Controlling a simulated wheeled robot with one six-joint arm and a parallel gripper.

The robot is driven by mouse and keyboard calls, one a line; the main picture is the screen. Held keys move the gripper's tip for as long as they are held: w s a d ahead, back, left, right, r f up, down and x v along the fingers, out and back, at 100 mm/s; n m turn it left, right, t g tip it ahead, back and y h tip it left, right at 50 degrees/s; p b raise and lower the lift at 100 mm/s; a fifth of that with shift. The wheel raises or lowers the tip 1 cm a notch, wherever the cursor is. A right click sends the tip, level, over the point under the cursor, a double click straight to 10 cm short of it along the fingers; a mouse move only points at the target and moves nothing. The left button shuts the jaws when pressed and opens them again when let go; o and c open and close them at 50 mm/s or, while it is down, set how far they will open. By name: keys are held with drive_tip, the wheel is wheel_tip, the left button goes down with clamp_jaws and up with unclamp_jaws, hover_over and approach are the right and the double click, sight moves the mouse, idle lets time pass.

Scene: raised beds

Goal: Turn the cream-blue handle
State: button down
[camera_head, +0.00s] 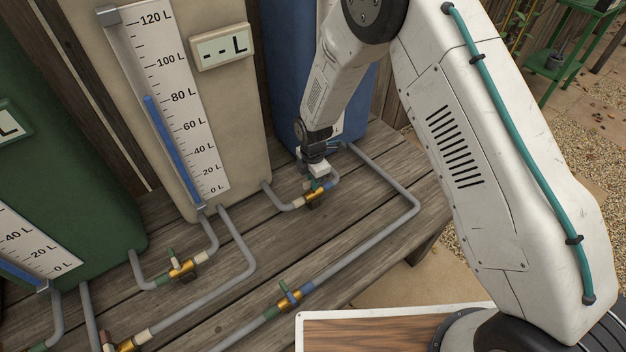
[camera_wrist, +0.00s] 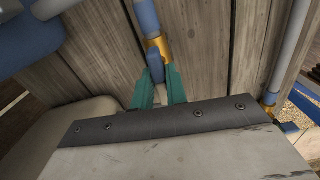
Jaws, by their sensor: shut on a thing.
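The cream-blue valve is a small brass fitting (camera_head: 315,195) on the grey pipe between the cream tank (camera_head: 235,130) and the blue tank (camera_head: 285,75). A cream band marks one side of it and a blue band the other. My gripper (camera_head: 318,170) reaches down onto it from above. In the wrist view, my teal fingers (camera_wrist: 158,88) are shut on its blue-grey handle (camera_wrist: 156,70), just below the brass body (camera_wrist: 157,47). The fingers and wrist hide much of the handle, so its exact angle is unclear.
Other brass valves sit nearby: one left (camera_head: 183,268), one in front (camera_head: 290,298), one at the lower left (camera_head: 126,344). Grey pipes (camera_head: 405,190) run low across the plank bench (camera_head: 350,235). The cream tank's gauge (camera_head: 175,100) shows a blue column near 80 L.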

drive_tip(key=c, duration=1.4)
unclamp_jaws()
drive_tip(key=shift+r, duration=3.95)
